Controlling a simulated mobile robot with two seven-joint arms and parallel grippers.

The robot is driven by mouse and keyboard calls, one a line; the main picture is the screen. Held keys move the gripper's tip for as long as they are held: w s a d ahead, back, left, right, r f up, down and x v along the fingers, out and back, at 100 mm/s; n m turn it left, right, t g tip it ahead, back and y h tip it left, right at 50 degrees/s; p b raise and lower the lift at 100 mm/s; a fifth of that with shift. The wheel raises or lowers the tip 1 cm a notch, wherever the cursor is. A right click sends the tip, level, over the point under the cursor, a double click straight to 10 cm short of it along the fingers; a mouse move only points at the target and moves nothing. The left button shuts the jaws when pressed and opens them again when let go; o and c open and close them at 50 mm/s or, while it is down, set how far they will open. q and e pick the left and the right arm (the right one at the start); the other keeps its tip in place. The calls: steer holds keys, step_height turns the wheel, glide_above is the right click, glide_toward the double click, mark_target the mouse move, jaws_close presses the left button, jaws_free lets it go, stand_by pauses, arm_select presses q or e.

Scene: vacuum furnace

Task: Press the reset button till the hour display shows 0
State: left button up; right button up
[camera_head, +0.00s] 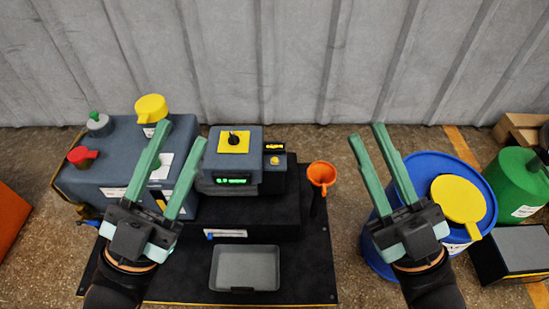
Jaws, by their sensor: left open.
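A small dark unit beside the grey machine carries a yellow round button (274,161) and a small yellow-lit display (275,147) above it. The digits are too small to read. A green-lit display (235,181) sits on the front of the grey machine, also unreadable. No label tells which is the hour display or the reset button. My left gripper (184,131) is open and empty, left of the grey machine and over the large grey box. My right gripper (367,131) has its fingers apart and empty, right of the machine near the blue drum. Neither gripper covers the button.
The grey machine has a black knob on a yellow plate (233,142). The large grey box (95,187) has a red knob (82,156) and yellow cap (151,107). An orange funnel (321,176), grey tray (245,268), blue drum (430,170) and green container (515,183) stand around.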

jaws_close()
stand_by(1.4)
